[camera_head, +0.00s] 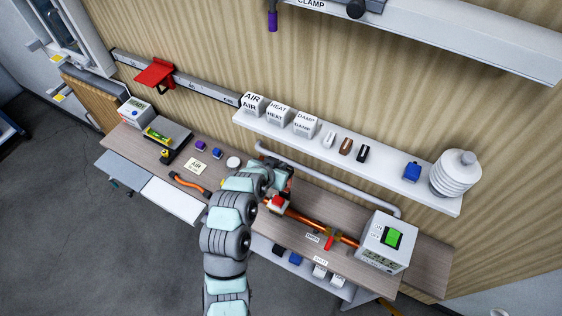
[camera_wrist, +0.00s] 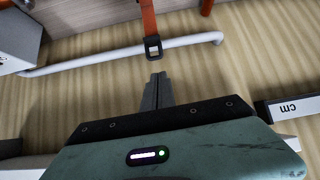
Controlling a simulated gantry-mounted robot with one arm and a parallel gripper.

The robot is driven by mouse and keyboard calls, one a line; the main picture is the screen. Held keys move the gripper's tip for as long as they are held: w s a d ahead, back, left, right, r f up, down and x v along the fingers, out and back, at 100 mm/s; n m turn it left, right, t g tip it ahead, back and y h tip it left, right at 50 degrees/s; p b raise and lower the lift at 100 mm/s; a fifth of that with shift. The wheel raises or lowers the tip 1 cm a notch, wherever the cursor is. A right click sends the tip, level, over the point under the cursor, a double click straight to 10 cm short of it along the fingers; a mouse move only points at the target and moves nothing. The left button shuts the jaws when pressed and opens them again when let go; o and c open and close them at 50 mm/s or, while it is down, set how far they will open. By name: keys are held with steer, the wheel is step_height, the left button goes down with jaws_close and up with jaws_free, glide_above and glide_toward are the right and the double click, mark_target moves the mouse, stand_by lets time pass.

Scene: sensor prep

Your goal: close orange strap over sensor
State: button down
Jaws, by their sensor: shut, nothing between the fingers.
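In the wrist view an orange strap (camera_wrist: 148,17) comes down from the top edge and ends in a black buckle (camera_wrist: 153,48). My gripper (camera_wrist: 157,78) is shut and empty, its fingertips just below the buckle in the picture. I cannot tell whether they touch it. A second short orange piece (camera_wrist: 207,6) shows at the top edge. In the head view my arm covers the gripper and the strap beside the copper pipe (camera_head: 303,219). I cannot make out the sensor, or how the strap lies over it.
A white box with a green button (camera_head: 386,240) stands at the bench's right end. A grey-white rail (camera_head: 335,189) runs along the wall, and a shelf with labelled blocks (camera_head: 304,124) is above. A red valve handle (camera_head: 329,241) is near the pipe. An orange-and-black piece (camera_head: 188,184) lies left.

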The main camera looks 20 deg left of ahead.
mark_target(288, 166)
steer(key=p+x, duration=0.1)
steer(key=x, duration=0.4)
steer(key=shift+w, duration=0.3)
steer(key=shift+p+x, duration=0.35)
steer(key=shift+x, duration=0.5)
steer(key=shift+s+f, duration=0.15)
